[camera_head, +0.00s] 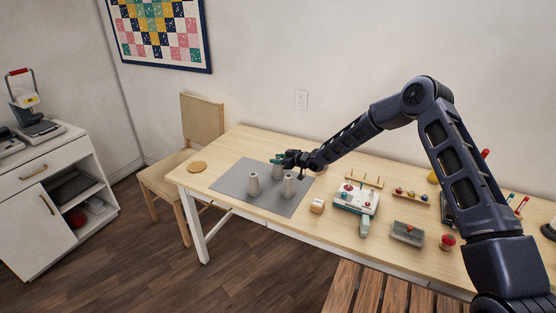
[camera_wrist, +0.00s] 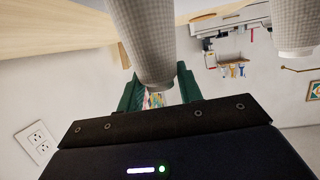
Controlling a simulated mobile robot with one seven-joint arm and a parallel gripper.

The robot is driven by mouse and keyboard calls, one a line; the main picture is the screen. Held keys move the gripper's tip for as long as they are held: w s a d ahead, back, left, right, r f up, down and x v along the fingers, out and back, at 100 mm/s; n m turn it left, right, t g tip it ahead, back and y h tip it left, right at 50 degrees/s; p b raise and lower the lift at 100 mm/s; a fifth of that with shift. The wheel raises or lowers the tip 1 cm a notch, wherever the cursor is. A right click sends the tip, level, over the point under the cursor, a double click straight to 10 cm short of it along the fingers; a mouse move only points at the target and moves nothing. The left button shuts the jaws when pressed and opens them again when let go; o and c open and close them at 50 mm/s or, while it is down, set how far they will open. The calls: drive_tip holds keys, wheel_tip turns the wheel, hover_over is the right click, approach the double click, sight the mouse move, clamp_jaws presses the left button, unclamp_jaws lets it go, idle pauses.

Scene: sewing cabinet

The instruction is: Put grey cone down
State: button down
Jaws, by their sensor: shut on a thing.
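My gripper (camera_head: 281,160) has green fingers and is over the back part of the grey mat (camera_head: 232,181). It is shut on a grey cone (camera_head: 277,172), which is partly hidden by the fingers in the head view. In the wrist view the grey cone (camera_wrist: 147,45) stands large between the two green fingers (camera_wrist: 158,86). Whether its base touches the mat cannot be told. One other cone (camera_wrist: 294,25) shows at the right of the wrist view.
The wooden table (camera_head: 240,146) holds a round cork coaster (camera_head: 197,167) at left. Right of the mat are a small wooden block (camera_head: 317,206), a white and green sewing machine (camera_head: 356,198), a peg rack (camera_head: 364,179) and a grey box (camera_head: 407,233). The mat's front is clear.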

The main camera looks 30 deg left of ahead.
drive_tip(key=c, duration=0.9)
unclamp_jaws()
drive_tip(key=shift+c, duration=0.2)
drive_tip(key=v, duration=1.2)
drive_tip(key=shift+r, duration=0.15)
